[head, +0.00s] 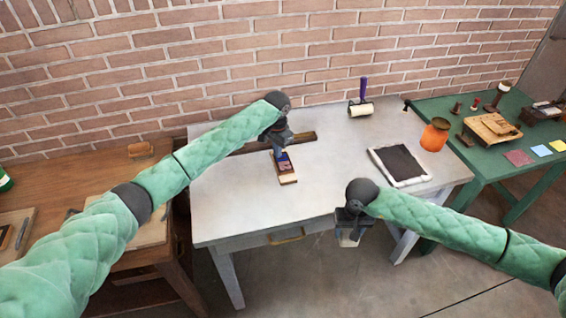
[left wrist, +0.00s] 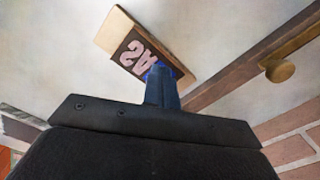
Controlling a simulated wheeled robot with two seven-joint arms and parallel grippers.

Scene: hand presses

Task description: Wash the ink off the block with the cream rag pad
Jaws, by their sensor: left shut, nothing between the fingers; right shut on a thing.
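The block (head: 287,172) lies on the grey table, its wooden end bare and its dark face up. In the left wrist view the block (left wrist: 140,50) shows pale pink raised letters on the dark face, with blue at the fingertips. My left gripper (head: 280,151) is shut and empty, its tips over the far end of the block; whether they touch it I cannot tell. My right gripper (head: 348,232) is shut on a small pale thing at the table's front edge. The thing is mostly hidden, and I cannot tell surely that it is the cream rag pad.
A purple-handled roller (head: 361,107) stands at the back. A black slab in a white frame (head: 399,165) lies at the right. An orange jar (head: 435,136) stands near the green table (head: 462,158). The grey table (head: 235,210) is clear at front left.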

